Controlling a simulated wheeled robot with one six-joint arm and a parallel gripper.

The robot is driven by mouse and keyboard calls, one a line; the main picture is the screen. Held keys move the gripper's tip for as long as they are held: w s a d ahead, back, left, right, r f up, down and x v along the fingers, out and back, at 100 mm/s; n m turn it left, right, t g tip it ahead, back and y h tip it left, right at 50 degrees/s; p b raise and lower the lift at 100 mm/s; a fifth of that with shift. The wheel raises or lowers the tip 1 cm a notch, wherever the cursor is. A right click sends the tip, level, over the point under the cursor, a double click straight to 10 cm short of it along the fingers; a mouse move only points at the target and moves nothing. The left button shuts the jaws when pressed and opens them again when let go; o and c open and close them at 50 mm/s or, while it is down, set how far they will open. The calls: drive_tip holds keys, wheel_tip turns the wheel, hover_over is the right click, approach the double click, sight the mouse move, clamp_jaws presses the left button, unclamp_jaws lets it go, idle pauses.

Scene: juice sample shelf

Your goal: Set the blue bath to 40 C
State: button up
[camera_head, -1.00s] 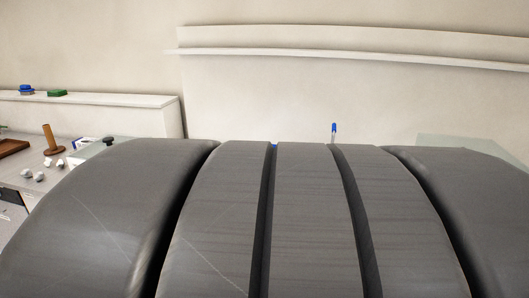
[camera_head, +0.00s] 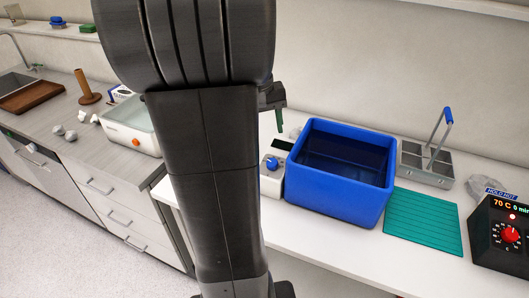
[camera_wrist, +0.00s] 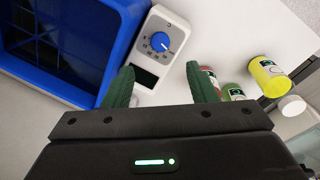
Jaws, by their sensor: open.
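The blue bath (camera_head: 335,194) is an open square tub on the white bench, right of my arm in the head view. It also fills the upper left of the wrist view (camera_wrist: 112,45). Its control panel (camera_head: 268,183) is on its left side, with a blue knob (camera_head: 272,163). In the wrist view the knob (camera_wrist: 160,42) has a white pointer and printed marks around it; I cannot read the setting surely. A small dark display (camera_wrist: 145,77) sits below the knob. My gripper (camera_wrist: 160,88) is open and empty, its two green fingers apart, with the panel showing between and beyond them.
Several small jars (camera_wrist: 268,75) stand beside the panel in the wrist view. A metal carrier (camera_head: 425,165), a green mat (camera_head: 423,222) and a black heater (camera_head: 502,235) reading 70 C are to the right. A white bath (camera_head: 132,122) is left of my arm.

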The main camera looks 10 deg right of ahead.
sight(272, 163)
drive_tip(key=f, duration=0.4)
drive_tip(key=d+f, duration=0.1)
drive_tip(key=f, duration=0.6)
drive_tip(key=shift+d+f, duration=0.3)
drive_tip(key=shift+d, duration=0.05)
drive_tip(key=shift+c, duration=0.2)
drive_tip(key=c, duration=0.9)
